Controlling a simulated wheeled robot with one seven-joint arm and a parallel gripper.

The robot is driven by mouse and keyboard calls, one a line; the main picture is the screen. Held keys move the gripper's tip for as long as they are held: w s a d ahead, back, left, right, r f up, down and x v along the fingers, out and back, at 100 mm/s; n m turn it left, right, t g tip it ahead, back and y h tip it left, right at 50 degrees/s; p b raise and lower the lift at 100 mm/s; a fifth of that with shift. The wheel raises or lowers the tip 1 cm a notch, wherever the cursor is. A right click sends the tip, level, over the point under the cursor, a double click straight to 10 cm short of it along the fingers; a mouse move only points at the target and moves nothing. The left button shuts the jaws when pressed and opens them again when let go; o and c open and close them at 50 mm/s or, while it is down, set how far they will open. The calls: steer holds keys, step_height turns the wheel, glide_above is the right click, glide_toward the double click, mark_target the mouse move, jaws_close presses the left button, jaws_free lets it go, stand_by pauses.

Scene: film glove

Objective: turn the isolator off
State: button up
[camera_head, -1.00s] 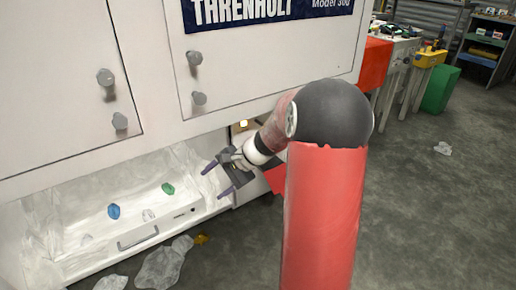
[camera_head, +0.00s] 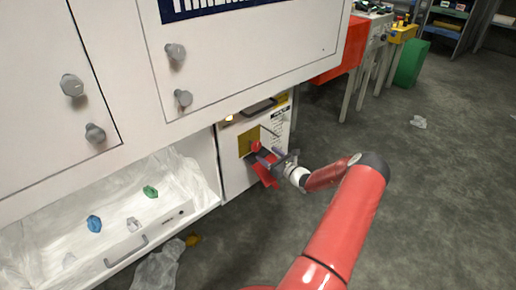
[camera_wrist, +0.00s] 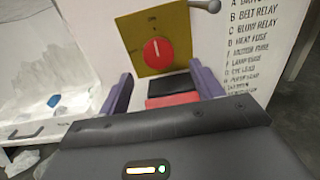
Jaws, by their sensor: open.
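The isolator is a round red knob (camera_wrist: 157,51) with a white mark pointing roughly up, on a yellow plate (camera_wrist: 181,40) with small lettering too blurred to read for sure. The plate (camera_head: 245,142) also shows in the head view, on the white cabinet's end; I cannot make out the knob there. My gripper (camera_head: 266,157) is in front of the plate. In the wrist view its purple fingers (camera_wrist: 163,88) are spread wide with nothing between them, below the knob in the picture and apart from it.
A red part (camera_wrist: 172,101) and a dark panel (camera_wrist: 176,84) lie below the plate. A printed label list (camera_wrist: 254,50) is at right. An open tray (camera_head: 190,214) stands at left.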

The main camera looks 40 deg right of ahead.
mark_target(258, 148)
steer(key=w, duration=0.6)
steer(key=shift+a, duration=0.3)
steer(key=shift+c, duration=0.4)
steer(key=c, duration=0.9)
